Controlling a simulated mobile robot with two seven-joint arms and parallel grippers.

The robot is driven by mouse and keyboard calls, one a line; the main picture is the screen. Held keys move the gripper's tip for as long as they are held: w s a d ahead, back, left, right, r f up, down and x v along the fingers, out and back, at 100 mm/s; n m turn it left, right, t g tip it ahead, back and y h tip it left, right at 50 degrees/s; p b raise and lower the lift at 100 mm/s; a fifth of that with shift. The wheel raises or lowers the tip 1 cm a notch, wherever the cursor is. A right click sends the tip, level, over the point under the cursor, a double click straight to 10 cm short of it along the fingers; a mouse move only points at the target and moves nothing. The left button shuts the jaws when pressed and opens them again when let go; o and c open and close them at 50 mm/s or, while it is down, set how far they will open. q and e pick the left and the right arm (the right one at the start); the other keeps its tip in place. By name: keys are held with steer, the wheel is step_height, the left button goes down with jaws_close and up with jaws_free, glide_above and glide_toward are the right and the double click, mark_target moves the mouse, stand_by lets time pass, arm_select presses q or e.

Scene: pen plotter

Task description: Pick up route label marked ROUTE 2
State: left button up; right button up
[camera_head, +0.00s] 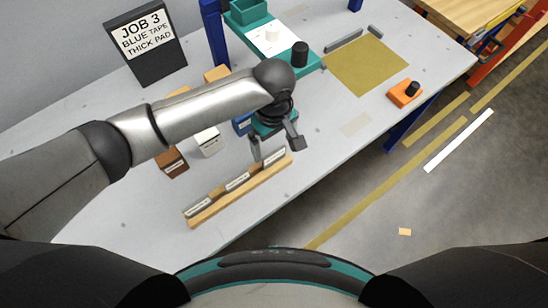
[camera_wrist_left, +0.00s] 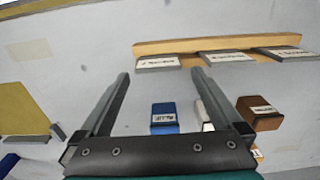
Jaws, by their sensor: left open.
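A long wooden rack (camera_head: 240,192) lies on the table and holds three route labels: a left one (camera_head: 199,208), a middle one (camera_head: 237,183) and a right one (camera_head: 273,157). Their print is too small to read, so I cannot tell which is ROUTE 2. My left gripper (camera_head: 275,148) is open and empty near the rack's right end. In the left wrist view, its fingers (camera_wrist_left: 161,75) point toward the rack (camera_wrist_left: 190,45), with one label (camera_wrist_left: 158,63) ahead between the fingertips' lines. The other labels (camera_wrist_left: 227,57) (camera_wrist_left: 289,54) lie to the right. My right gripper is not in view.
Behind the rack stand a blue box (camera_wrist_left: 164,118), a white box (camera_head: 207,142) and a brown box (camera_head: 173,163). A JOB 3 sign (camera_head: 143,42) stands at the back. An olive mat (camera_head: 365,65) and an orange button box (camera_head: 404,93) lie to the right.

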mark_target(274, 152)
arm_select(q)
steer(key=f, duration=0.1)
steer(key=f+b, duration=0.1)
steer(key=f, duration=0.3)
steer(key=shift+w+f, duration=0.15)
steer(key=shift+w, duration=0.1)
steer(key=c, duration=1.1)
steer(key=shift+o, duration=0.2)
